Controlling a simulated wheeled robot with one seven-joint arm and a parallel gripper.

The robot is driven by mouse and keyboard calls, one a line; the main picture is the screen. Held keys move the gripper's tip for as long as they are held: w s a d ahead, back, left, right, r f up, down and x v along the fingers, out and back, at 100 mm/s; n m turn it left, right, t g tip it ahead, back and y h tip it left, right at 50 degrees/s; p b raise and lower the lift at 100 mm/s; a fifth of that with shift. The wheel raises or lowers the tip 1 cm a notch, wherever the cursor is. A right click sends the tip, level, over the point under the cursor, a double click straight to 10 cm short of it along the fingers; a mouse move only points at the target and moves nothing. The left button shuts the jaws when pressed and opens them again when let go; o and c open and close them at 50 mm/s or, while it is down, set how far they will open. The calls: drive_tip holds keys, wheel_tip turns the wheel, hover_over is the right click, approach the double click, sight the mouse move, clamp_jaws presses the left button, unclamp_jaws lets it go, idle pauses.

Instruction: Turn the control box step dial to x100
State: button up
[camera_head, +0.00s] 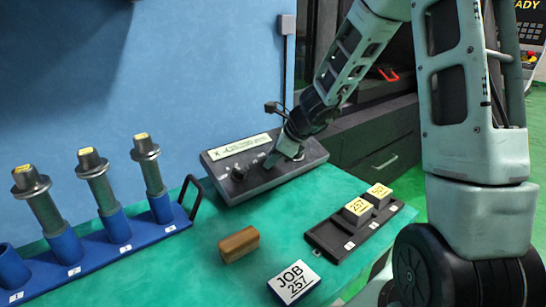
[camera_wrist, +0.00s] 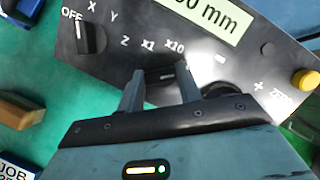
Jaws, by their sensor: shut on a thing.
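The grey control box (camera_head: 222,187) lies at the back of the green table, and its face fills much of the wrist view (camera_wrist: 245,62). My gripper (camera_wrist: 160,82) is over the box with its two fingers shut on the dark step dial (camera_wrist: 166,77). The x1 and x10 marks show just above the dial; I cannot read an x100 mark or tell the dial's pointer direction. Another black dial (camera_wrist: 91,37), with OFF, X, Y and Z marks, is to the left and apart from my gripper. In the head view my gripper (camera_head: 277,158) hides the step dial.
A yellow button (camera_wrist: 305,80) and a dark round knob (camera_wrist: 216,90) are right of the fingers. A blue rack (camera_head: 120,245) with several upright tool holders stands left. A wooden block (camera_head: 239,244), a JOB 257 card (camera_head: 294,282) and a black tray (camera_head: 325,238) lie in front.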

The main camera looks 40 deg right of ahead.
drive_tip(key=o, duration=1)
drive_tip(key=p+v, duration=0.5)
drive_tip(key=v, duration=1.2)
drive_tip(key=shift+r, duration=0.25)
